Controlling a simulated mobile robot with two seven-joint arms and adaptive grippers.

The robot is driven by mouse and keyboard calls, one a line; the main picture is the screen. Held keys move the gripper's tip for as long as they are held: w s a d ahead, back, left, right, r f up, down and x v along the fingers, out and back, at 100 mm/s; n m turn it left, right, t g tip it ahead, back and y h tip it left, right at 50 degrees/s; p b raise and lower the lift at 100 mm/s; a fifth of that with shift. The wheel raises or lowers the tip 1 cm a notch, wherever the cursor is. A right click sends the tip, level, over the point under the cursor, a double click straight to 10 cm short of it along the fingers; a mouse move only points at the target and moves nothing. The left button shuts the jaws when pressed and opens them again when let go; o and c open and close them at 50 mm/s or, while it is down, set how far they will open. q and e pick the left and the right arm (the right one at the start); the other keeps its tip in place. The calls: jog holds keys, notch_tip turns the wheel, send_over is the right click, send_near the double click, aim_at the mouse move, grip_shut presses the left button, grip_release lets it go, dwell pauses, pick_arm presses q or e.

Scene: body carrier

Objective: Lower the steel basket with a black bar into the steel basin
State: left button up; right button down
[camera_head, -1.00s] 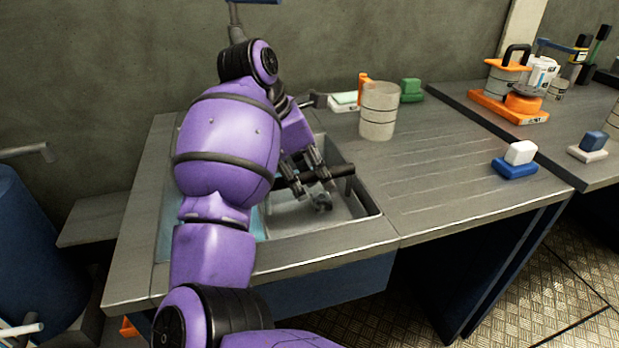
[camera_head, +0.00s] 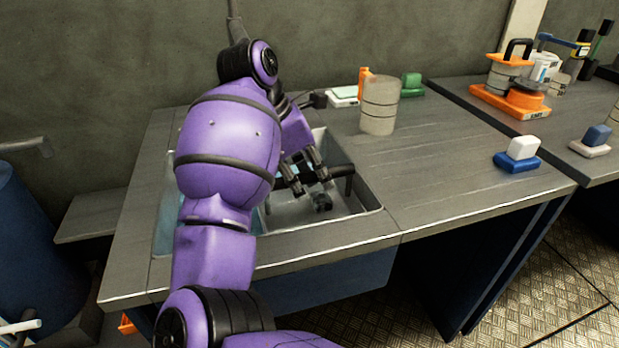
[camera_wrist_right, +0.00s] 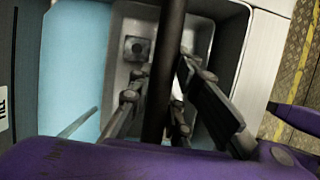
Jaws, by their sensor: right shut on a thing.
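My right gripper (camera_head: 309,183) is over the grey steel basin (camera_head: 365,222) in the counter. It is shut on the black bar (camera_head: 342,171), which shows just beyond the fingers. In the right wrist view the black bar (camera_wrist_right: 165,60) runs lengthwise between the fingers (camera_wrist_right: 157,100). The basin (camera_wrist_right: 226,50) lies below, with a square drain (camera_wrist_right: 137,48). The body of the steel basket cannot be made out. My right arm hides the left part of the sink. My left gripper is out of view.
A blue-lined basin (camera_wrist_right: 75,60) adjoins on the left. A pale ribbed cylinder (camera_head: 379,105) stands behind the right basin. A blue-and-white block (camera_head: 517,155) and an orange carrier (camera_head: 509,103) stand to the right. The ribbed counter (camera_head: 450,160) is mostly clear.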

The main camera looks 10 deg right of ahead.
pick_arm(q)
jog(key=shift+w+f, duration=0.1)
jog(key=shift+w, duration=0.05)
pick_arm(e)
jog(key=shift+f, duration=0.1)
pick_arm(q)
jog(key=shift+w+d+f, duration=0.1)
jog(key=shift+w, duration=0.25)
pick_arm(e)
jog(key=shift+f, duration=0.3)
pick_arm(q)
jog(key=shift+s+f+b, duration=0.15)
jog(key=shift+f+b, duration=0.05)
jog(key=shift+b, duration=0.2)
pick_arm(e)
jog(key=shift+f, duration=0.3)
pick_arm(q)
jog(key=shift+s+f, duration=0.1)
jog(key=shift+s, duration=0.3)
